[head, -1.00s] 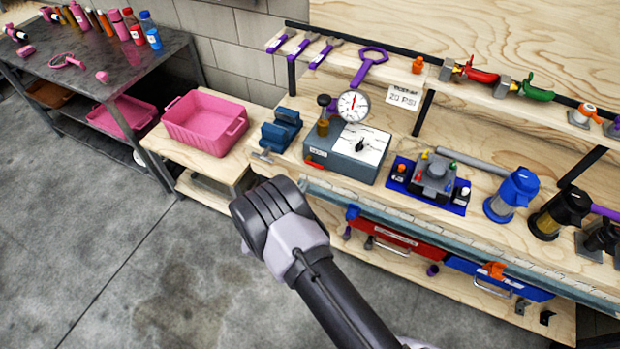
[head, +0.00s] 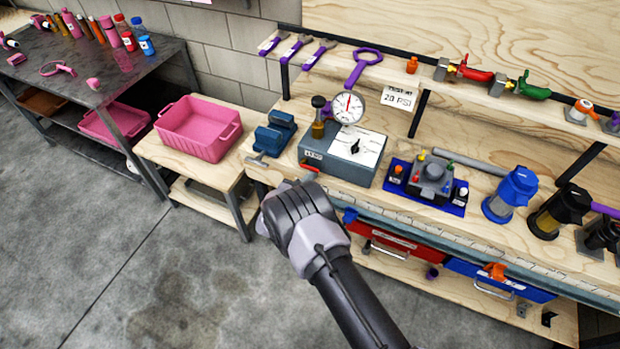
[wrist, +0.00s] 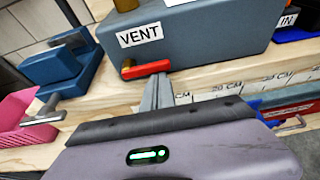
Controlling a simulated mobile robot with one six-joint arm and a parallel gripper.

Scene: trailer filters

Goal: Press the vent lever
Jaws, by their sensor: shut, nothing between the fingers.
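The red vent lever (wrist: 147,69) sticks out from the front of a grey-blue test box (wrist: 200,38), just below its white VENT label (wrist: 139,36). My gripper (wrist: 161,80) is shut and empty. Its narrow grey fingertips are at the right end of the lever, overlapping its lower edge in the wrist view; I cannot tell if they touch. In the head view the box (head: 323,163) stands on the bench with a gauge (head: 348,107) on top, and the lever (head: 311,171) shows just above my arm. The fingertips are hidden there behind my wrist.
A blue vise (head: 275,133) stands left of the box, its handle near the bench edge. A blue tray with a grey valve block (head: 433,178) sits to the right. A pink bin (head: 200,128) is on the low table at left. The floor in front is clear.

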